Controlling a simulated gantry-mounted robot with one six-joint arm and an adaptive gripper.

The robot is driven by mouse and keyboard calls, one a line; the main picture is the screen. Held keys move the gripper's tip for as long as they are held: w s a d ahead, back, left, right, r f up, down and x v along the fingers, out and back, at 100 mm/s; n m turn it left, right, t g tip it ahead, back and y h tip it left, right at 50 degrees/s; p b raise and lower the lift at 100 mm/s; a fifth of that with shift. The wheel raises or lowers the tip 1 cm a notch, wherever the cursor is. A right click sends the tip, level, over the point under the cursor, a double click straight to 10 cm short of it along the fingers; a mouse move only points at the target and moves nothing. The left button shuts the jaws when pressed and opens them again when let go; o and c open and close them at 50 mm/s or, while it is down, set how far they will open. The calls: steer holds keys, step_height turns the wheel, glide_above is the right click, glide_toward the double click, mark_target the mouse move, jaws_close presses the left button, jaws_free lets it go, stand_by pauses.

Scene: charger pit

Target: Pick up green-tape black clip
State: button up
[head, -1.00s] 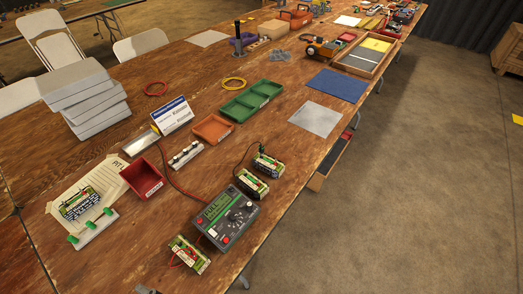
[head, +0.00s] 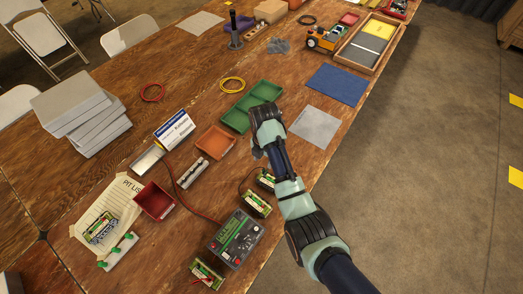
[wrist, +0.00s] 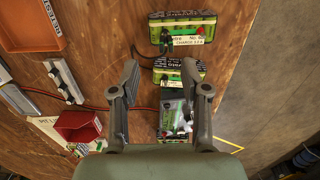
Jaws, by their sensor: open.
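My gripper (wrist: 167,85) is open and empty in the wrist view, its two fingers apart. Beyond the fingertips, a black clip (wrist: 166,39) appears at the left end of the far green battery pack (wrist: 188,20), with a black cable near it. Its tape is too small to make out for sure. A second green pack (wrist: 182,70) lies nearer, between the fingers. In the head view, my gripper (head: 257,150) hangs above the table between the green tray and the battery packs. The far pack (head: 266,178) is partly hidden there by my arm; the clip is not clear.
The charger (head: 236,237) stands in front of the packs, with another pack (head: 206,274) before it. A red bin (head: 154,201), an orange tray (head: 215,141) and a green tray (head: 250,106) lie to the left and behind. The table's right edge is close to the packs.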

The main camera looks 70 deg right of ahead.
mark_target(265, 170)
steer(key=shift+s+d, duration=0.15)
steer(key=shift+s, duration=0.1)
steer(key=f, duration=0.1)
steer(key=f+b, duration=0.1)
steer(key=f, duration=0.1)
steer(key=shift+s+a, duration=0.1)
steer(key=shift+a, duration=0.2)
step_height(265, 170, down, 5)
steer(key=shift+f+b, duration=0.1)
steer(key=shift+b, duration=0.75)
jaws_close()
